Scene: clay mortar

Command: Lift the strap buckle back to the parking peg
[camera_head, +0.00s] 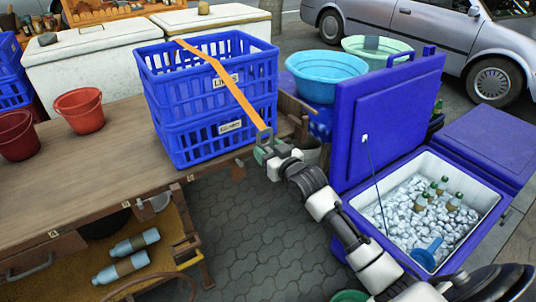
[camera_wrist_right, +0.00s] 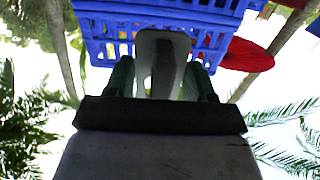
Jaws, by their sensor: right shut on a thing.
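The strap buckle (camera_head: 264,138) is a grey metal loop at the lower end of an orange strap (camera_head: 235,90). The strap runs over the top of stacked blue crates (camera_head: 180,120) and down past their right front corner. My right gripper (camera_head: 265,154) is shut on the buckle beside that corner, near the table's right end. In the right wrist view the grey buckle (camera_wrist_right: 160,60) sits between the green fingers of the gripper (camera_wrist_right: 160,82), with a blue crate beyond. I cannot make out the parking peg for certain. My left gripper is not in view.
The crates stand on a wooden table (camera_head: 110,190) with red buckets (camera_head: 80,110) at left. An open blue cooler (camera_head: 390,120) with ice and bottles stands at right. Blue and green basins (camera_head: 327,75) are behind. Paved floor (camera_head: 245,230) lies clear in front.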

